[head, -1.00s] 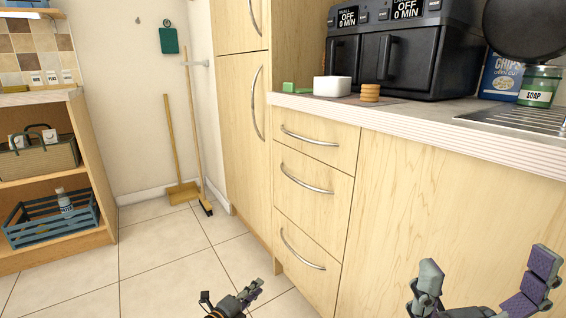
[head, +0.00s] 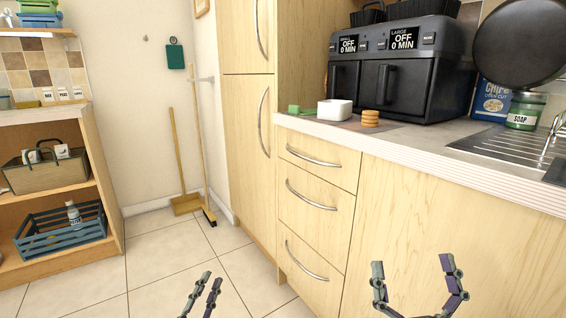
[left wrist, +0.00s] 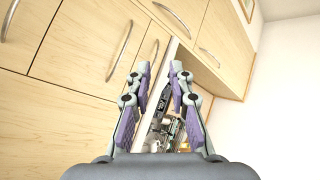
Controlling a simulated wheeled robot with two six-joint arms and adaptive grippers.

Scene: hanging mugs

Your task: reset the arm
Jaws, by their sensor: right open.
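My left gripper (head: 212,279) is low in the head view, in front of the floor tiles and left of the drawers. Its two fingers point up with a gap between them. The left wrist view shows the same gripper (left wrist: 160,68) with its fingers apart and nothing between them. My right gripper (head: 411,262) is at the bottom right of the head view, in front of the plain wooden panel. Its fingers are spread wide and empty. No mug can be made out in either view.
Drawers (head: 314,210) stand below. A shelf unit (head: 103,190) is at left, with a broom (head: 196,150) against the wall. The floor between is clear.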

